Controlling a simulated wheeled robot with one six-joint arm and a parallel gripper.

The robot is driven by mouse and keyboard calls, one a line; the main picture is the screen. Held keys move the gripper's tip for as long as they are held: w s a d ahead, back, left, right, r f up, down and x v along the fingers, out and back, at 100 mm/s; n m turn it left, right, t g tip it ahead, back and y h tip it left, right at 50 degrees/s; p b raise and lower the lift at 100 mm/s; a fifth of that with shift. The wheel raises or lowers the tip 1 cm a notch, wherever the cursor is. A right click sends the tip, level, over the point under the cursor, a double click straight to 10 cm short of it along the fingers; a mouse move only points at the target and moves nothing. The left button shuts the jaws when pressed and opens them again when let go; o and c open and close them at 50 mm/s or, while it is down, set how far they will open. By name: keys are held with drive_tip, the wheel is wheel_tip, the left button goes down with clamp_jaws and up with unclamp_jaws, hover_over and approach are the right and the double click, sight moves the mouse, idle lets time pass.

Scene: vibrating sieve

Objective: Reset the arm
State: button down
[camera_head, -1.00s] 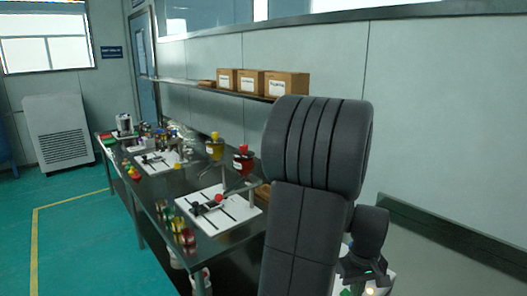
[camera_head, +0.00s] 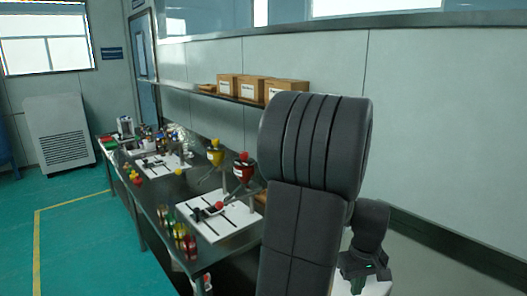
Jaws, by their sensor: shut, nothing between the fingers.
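My dark grey arm (camera_head: 308,190) fills the middle right of the head view and stands upright in front of the wall. My gripper (camera_head: 357,287) shows only in part at the lower edge, below the wrist with its small green light. It is shut, and I see nothing held in it. The forearm hides some of what lies around it.
A long dark bench (camera_head: 157,207) on the left carries white boards (camera_head: 232,222), red and yellow funnels and several jars. A shelf (camera_head: 225,93) above it holds cardboard boxes (camera_head: 250,88). Green floor (camera_head: 85,250) is clear at the left. A pale surface lies by my gripper.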

drive_tip(key=shift+r, duration=0.6)
drive_tip(key=shift+f, duration=0.2)
